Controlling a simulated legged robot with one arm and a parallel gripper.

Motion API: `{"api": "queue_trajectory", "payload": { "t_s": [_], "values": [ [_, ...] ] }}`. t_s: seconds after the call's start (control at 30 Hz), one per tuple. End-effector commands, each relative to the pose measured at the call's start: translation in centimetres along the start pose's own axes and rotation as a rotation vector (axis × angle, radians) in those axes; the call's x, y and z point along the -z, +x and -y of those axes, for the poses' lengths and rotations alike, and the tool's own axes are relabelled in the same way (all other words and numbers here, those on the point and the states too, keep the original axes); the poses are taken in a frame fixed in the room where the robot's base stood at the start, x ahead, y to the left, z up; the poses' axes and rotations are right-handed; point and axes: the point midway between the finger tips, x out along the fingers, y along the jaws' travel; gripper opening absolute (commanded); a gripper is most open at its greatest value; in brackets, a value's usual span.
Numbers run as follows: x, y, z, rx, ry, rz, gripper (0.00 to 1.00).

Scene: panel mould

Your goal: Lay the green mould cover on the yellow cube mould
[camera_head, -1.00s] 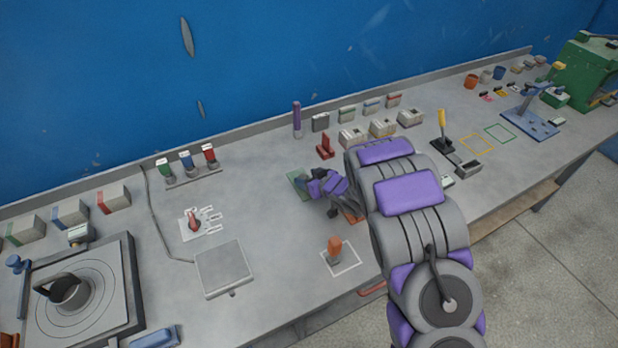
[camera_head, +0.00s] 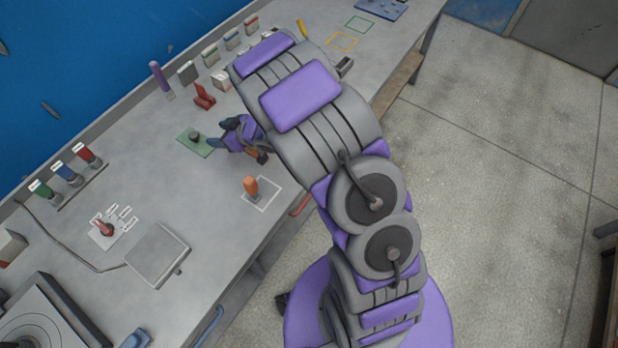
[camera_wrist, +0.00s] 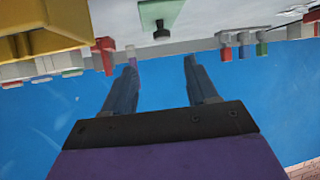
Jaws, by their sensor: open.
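The green mould cover (camera_head: 194,141), a flat plate with a dark knob on top, lies on the bench. It also shows at the top of the wrist view (camera_wrist: 175,10), beyond the fingertips. My gripper (camera_head: 226,134) is just right of the cover in the head view, its fingers apart and pointing towards the knob. In the wrist view the open fingers (camera_wrist: 160,65) have nothing between them. A large yellow block (camera_wrist: 40,42), which looks like the yellow cube mould, fills the upper left of the wrist view. In the head view I cannot make it out; my arm hides part of the bench.
An orange-handled tool (camera_head: 251,187) stands by a white outlined square in front of my gripper. A red stand (camera_head: 204,97) and a purple cylinder (camera_head: 160,80) are behind the cover. A grey square plate (camera_head: 158,254) lies lower left.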

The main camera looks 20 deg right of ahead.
Motion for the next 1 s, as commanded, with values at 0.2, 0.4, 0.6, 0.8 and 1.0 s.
{"api": "queue_trajectory", "payload": {
  "t_s": [0.2,0.4,0.6,0.8,1.0],
  "values": [
    [0.8,-2.9,-3.7,-0.141,-0.021,0.09,0.58],
    [1.7,-10.6,-8.9,-0.403,0.005,0.289,0.58],
    [1.4,-19.9,-10.0,-0.596,0.124,0.492,0.58],
    [0.0,-28.8,-6.4,-0.68,0.303,0.691,0.58],
    [-1.7,-36.1,1.2,-0.641,0.499,0.88,0.58]
  ]
}}
